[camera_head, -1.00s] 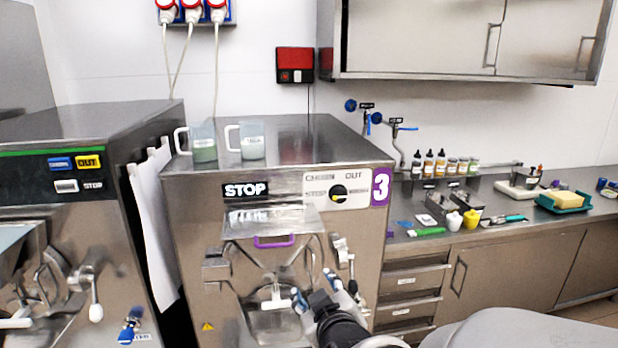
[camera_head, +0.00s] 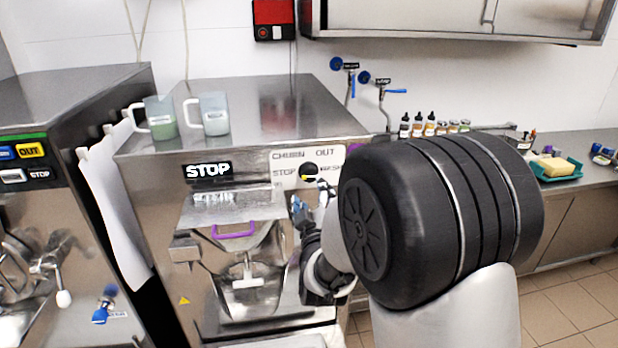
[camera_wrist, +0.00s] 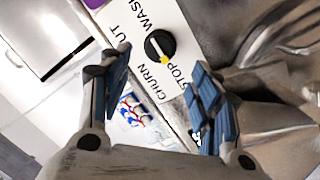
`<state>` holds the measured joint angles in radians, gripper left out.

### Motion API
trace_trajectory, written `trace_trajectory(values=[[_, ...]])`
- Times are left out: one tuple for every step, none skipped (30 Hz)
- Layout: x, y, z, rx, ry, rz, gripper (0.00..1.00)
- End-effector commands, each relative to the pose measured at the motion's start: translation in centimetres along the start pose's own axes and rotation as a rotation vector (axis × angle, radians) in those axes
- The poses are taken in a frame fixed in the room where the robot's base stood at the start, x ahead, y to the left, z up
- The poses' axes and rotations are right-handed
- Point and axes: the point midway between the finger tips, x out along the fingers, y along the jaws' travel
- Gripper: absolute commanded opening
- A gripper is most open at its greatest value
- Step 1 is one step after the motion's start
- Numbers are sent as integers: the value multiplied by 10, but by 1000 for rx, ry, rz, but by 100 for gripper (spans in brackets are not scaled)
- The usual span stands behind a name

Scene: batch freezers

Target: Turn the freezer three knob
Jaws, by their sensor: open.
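The freezer three knob is a round black dial (camera_wrist: 160,45) with a yellow pointer mark, on a white plate (camera_wrist: 128,22) lettered CHURN, OUT, STOP and WASH. In the wrist view it lies ahead of my open gripper (camera_wrist: 160,88), beyond and between the blue-padded fingers, apart from them. The pointer is towards the corner between CHURN and STOP. The front of freezer three (camera_head: 160,215) also carries a black STOP label.
Two measuring jugs (camera_head: 213,114) stand on the freezer top. A hopper with a purple handle (camera_head: 234,234) sits below the panel. Another freezer (camera_head: 40,110) stands at left. A counter (camera_head: 590,185) with bottles lies behind my arm at right.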

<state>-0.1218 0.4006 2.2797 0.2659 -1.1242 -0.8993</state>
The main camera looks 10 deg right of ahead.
Motion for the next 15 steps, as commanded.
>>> trace_trajectory(values=[[12,0,1,0,-1,1,57],[19,0,0,0,0,2,57],[27,0,0,0,0,0,57],[33,0,0,0,0,0,57],[40,0,0,0,1,1,57],[47,0,0,0,0,0,57],[53,0,0,0,0,1,57],[58,0,1,0,0,1,57],[64,0,1,0,-1,0,57],[68,0,0,0,0,0,57],[72,0,0,0,0,1,57],[76,0,0,0,0,-1,57],[79,0,0,0,0,-1,57],[81,0,0,0,0,-1,57],[84,0,0,0,0,-1,57]])
